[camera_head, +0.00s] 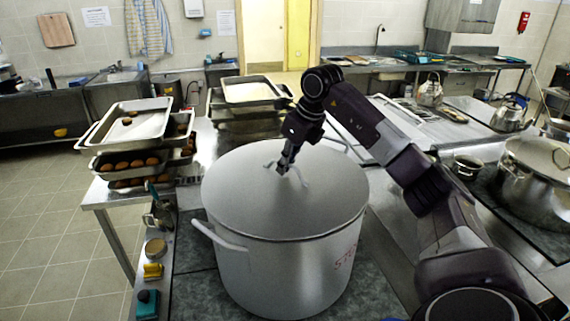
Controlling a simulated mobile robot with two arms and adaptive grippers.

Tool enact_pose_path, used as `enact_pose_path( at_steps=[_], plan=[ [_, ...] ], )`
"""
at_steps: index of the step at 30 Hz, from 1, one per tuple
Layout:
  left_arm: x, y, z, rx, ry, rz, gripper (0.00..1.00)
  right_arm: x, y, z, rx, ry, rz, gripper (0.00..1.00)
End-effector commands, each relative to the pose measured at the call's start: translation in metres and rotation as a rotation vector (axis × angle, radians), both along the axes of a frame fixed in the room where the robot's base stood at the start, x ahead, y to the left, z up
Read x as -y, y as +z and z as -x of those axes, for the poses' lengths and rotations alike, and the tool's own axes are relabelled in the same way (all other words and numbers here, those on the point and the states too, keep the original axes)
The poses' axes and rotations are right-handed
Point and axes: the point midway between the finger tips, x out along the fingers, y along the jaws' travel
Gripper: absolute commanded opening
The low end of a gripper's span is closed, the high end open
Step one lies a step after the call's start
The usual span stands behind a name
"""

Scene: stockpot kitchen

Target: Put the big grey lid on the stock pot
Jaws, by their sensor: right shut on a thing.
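The stock pot (285,275) is a large light-grey pot with red lettering, standing on a dark surface in the middle of the view. The big grey lid (250,200) lies over the pot's mouth, its edge close to the rim all round. I cannot tell whether a small gap remains between them. My right gripper (285,168) comes from above and is shut on the lid's handle (300,176) at the centre. The gripper hides part of the handle. My left gripper is not in view.
Stacked trays with brown rolls (135,135) stand on the steel table at left. Small items, among them a yellow sponge (153,271), line the pot's left side. Another lidded pot (540,180) and kettles (429,92) stand at right. A pot handle (217,236) sticks out left.

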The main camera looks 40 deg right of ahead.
Motion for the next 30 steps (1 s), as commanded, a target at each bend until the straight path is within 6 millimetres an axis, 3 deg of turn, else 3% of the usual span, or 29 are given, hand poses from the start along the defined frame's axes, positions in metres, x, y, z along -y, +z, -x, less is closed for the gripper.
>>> enact_pose_path(
  at_steps=[14, 15, 21, 30],
  plan=[
    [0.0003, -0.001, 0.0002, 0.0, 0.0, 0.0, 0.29, 0.0001, -0.0015, -0.0004, 0.005, 0.0, 0.0, 0.0],
    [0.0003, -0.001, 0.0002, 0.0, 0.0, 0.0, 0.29, 0.0001, -0.0014, -0.0005, 0.005, 0.0, 0.0, 0.07],
    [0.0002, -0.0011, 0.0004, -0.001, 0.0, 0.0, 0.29, 0.0002, -0.0022, -0.0003, 0.003, 0.0, 0.0, 0.27],
    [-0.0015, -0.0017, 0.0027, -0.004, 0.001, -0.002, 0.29, 0.0002, -0.0024, 0.0011, -0.002, 0.0, 0.0, 0.27]
  ],
)
